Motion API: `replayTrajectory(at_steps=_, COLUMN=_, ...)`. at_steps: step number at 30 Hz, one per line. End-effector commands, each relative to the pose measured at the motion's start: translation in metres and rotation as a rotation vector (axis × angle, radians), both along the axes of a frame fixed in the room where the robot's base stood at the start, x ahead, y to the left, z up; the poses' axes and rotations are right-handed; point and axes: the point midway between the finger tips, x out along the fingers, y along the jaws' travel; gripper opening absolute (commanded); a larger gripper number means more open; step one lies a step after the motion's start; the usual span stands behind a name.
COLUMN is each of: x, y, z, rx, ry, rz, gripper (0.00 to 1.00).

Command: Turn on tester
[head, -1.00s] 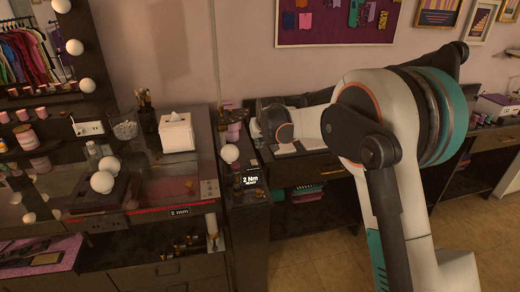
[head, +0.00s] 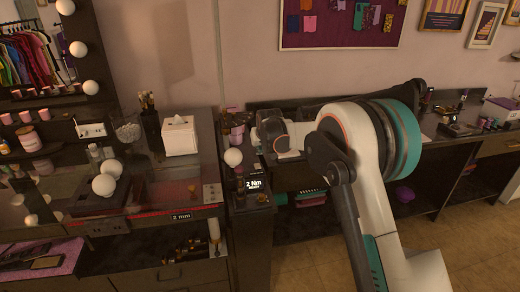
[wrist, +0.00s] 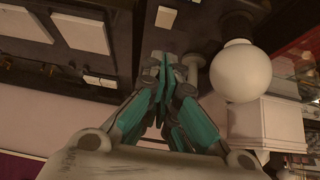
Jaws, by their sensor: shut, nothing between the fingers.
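The tester (head: 249,228) is a dark pedestal right of the left counter. The likely same bulb (wrist: 240,70) is large in the wrist view. My gripper (wrist: 163,75) is shut and empty there, apart from the bulb and to its left. In the head view my fingers cannot be made out; my wrist is right of and behind the bulb. No switch can be clearly made out.
A tissue box (head: 180,137), a jar (head: 128,132) and a brush holder (head: 151,127) stand on the left counter. Two loose white bulbs rest on a dark tray (head: 90,206) there. A mirror with bulbs is at left. Another desk (head: 300,178) runs behind my arm.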

Motion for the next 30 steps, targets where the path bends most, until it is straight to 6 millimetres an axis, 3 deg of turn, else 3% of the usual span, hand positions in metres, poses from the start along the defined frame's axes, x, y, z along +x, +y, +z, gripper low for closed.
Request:
replayTrajectory(at_steps=9, x=0.034, y=0.01, z=-0.048, rx=0.0, ry=0.0, rz=0.0, gripper=0.0)
replayTrajectory(at_steps=15, x=0.029, y=0.008, z=-0.074, rx=0.0, ry=0.0, rz=0.0, gripper=0.0)
replayTrajectory(at_steps=30, x=0.027, y=0.008, z=-0.083, rx=0.0, ry=0.0, rz=0.0, gripper=0.0)
